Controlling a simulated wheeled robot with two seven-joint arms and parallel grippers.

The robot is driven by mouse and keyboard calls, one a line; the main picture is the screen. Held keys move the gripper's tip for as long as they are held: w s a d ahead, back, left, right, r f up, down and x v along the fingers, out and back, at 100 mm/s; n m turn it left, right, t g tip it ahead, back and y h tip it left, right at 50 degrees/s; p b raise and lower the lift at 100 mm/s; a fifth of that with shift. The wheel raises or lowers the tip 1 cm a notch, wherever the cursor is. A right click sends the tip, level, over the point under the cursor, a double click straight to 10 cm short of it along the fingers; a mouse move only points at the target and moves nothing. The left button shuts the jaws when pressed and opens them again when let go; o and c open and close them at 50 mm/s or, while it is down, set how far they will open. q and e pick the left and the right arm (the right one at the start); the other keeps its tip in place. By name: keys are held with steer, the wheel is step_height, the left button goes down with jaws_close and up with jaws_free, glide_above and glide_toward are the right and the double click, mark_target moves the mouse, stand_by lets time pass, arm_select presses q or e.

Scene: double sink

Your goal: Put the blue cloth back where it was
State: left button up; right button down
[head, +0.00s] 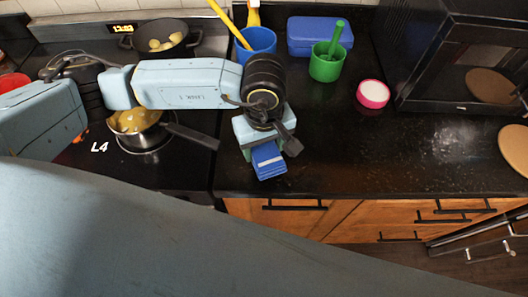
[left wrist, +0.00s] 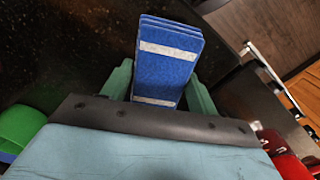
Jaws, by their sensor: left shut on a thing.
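The blue cloth (head: 268,160) is a folded blue piece with white stripes. My left gripper (head: 262,145) is shut on it, above the black counter near its front edge. The cloth also shows in the left wrist view (left wrist: 168,62), between the two green fingers of the left gripper (left wrist: 160,88), sticking out past them. I cannot tell whether the cloth touches the counter. My right gripper does not show in either view.
A blue cup (head: 257,42), green cup (head: 326,64), blue box (head: 320,36) and pink-rimmed dish (head: 373,94) stand at the back. A microwave (head: 465,60) is at right. The right counter is mostly clear.

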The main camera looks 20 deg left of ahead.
mark_target(264, 155)
arm_select(q)
step_height(264, 155, down, 4)
steer(key=shift+r, duration=0.25)
steer(key=shift+f, duration=0.2)
steer(key=o, duration=0.9)
steer(key=shift+o, duration=0.2)
steer(key=shift+r, duration=0.15)
